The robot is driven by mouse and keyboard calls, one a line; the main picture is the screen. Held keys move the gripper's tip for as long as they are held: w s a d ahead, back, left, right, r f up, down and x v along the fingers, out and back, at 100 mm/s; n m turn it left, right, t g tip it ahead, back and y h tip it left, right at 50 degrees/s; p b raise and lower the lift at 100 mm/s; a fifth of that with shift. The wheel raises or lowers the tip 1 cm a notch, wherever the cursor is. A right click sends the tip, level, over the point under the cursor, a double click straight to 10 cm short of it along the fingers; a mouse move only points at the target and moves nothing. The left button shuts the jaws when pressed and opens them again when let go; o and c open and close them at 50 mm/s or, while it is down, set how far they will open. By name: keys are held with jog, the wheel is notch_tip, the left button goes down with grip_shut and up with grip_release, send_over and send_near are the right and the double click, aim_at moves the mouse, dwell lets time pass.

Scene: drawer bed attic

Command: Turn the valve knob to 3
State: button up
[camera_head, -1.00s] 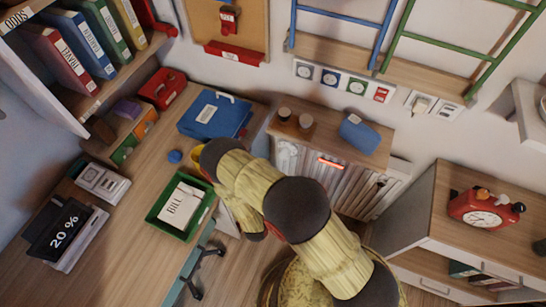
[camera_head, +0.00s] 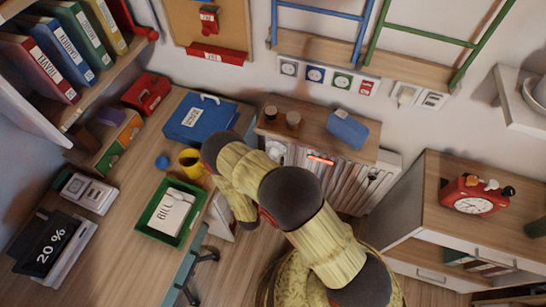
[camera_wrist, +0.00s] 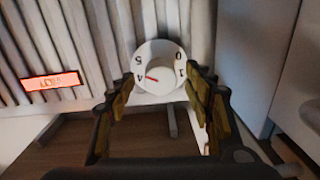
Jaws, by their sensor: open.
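The valve knob (camera_wrist: 160,66) is a white round dial in the wrist view, in front of the radiator (camera_wrist: 75,50). Digits that look like 4, 5, 0 and 1 show around its rim, and a red mark on its face lies at the left, close to the 4. My gripper (camera_wrist: 158,92) is open, with one finger at the lower left of the knob and the other at its lower right. I cannot tell whether the fingers touch it. In the head view the radiator (camera_head: 333,178) shows behind my arm; my fingertips are hidden there.
A red-lit label (camera_wrist: 52,82) is on the radiator left of the knob. A white panel (camera_wrist: 240,50) stands close at the right. In the head view, a desk (camera_head: 120,205) with a yellow mug (camera_head: 190,163) is left, and a cabinet (camera_head: 450,215) is right.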

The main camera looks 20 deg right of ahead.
jog(key=shift+x, duration=1.2)
jog(key=shift+c, duration=1.1)
jog(key=c, duration=0.9)
jog(key=shift+c, duration=0.2)
